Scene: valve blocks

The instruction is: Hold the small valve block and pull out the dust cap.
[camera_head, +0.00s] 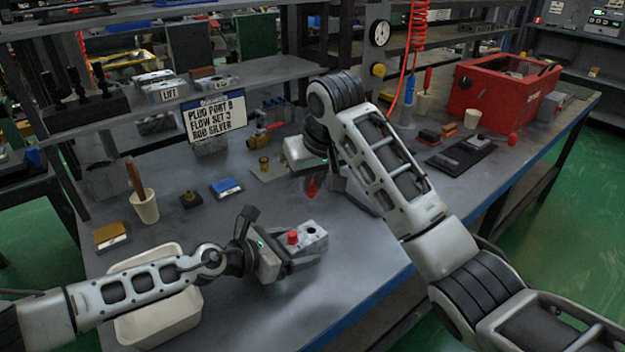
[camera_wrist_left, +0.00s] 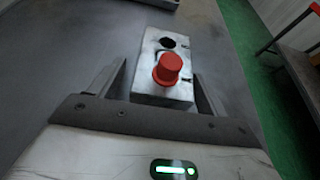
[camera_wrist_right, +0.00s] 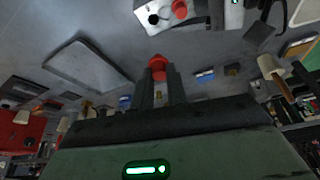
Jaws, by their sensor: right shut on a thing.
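The small valve block (camera_head: 311,241) is a pale metal block on the bench. It has a red cap (camera_head: 292,237) standing on it and a dark open hole beside that; both show on the block in the left wrist view (camera_wrist_left: 150,88). My left gripper (camera_head: 290,262) has its fingers on either side of the block, with a narrow gap visible at the left finger. My right gripper (camera_head: 312,180) is shut on a second red dust cap (camera_head: 312,189) and holds it above the bench, apart from the block. That cap shows at the fingertips in the right wrist view (camera_wrist_right: 158,62).
A sign (camera_head: 216,117) stands behind the bench's middle. A white bin (camera_head: 160,325) lies under my left arm. A cup (camera_head: 145,207), a blue-and-white block (camera_head: 226,188) and a dark tray (camera_head: 462,157) are on the bench. A red toolbox (camera_head: 490,95) stands back right.

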